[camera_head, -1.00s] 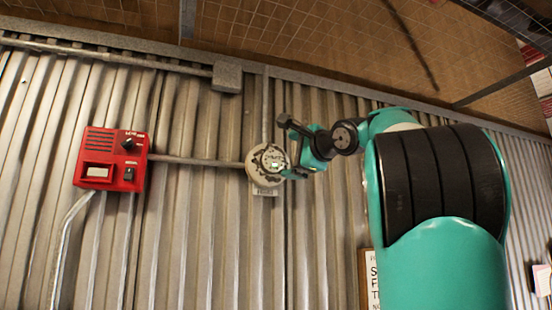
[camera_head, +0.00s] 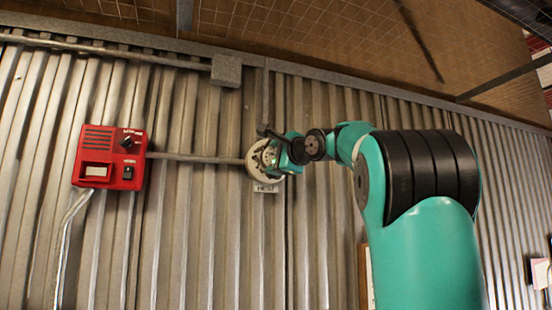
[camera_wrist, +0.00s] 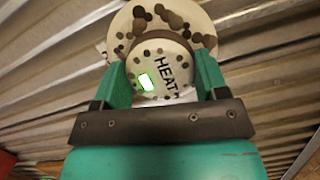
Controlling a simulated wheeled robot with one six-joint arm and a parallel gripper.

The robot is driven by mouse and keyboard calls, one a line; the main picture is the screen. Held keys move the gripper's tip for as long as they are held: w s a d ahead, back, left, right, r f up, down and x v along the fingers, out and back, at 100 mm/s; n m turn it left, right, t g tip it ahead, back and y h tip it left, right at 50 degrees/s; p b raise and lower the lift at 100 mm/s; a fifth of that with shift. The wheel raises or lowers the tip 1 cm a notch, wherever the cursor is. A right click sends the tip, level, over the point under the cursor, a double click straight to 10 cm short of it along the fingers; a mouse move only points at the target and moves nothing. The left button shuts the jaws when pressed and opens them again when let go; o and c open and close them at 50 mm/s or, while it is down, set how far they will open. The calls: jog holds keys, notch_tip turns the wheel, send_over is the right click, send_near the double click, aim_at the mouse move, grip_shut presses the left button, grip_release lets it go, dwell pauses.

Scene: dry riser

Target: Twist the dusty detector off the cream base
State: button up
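The dusty detector (camera_wrist: 158,68) is a pale round unit with dark specks, a lit green patch and the lettering "HEAT". It sits on the wider cream base (camera_wrist: 160,20), which has dark blotches. In the head view the base (camera_head: 256,172) is on the corrugated wall, partly hidden by my gripper (camera_head: 275,145). In the wrist view my gripper (camera_wrist: 162,80) has its two teal fingers apart, one on each side of the detector. They look very close to its sides; contact cannot be made out.
A red control box (camera_head: 110,158) with knobs is on the wall to the left. A conduit (camera_head: 195,159) runs from it to the base, and another goes up from the base. A grey junction box (camera_head: 226,70) is above. A small label (camera_head: 265,188) is below the base.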

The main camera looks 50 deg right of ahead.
jog(key=c, duration=0.4)
jog(key=shift+o, duration=0.2)
jog(key=shift+s+a, duration=0.1)
jog(key=shift+s, duration=0.05)
jog(key=shift+s+a+b, duration=0.15)
jog(key=shift+s+a, duration=0.35)
jog(key=shift+s, duration=0.3)
jog(key=shift+s+a+b, duration=0.2)
jog(key=shift+s+a, duration=0.3)
jog(key=shift+s, duration=0.35)
jog(key=shift+s+a+b, duration=0.15)
jog(key=shift+s+a, duration=0.35)
jog(key=shift+s, duration=0.3)
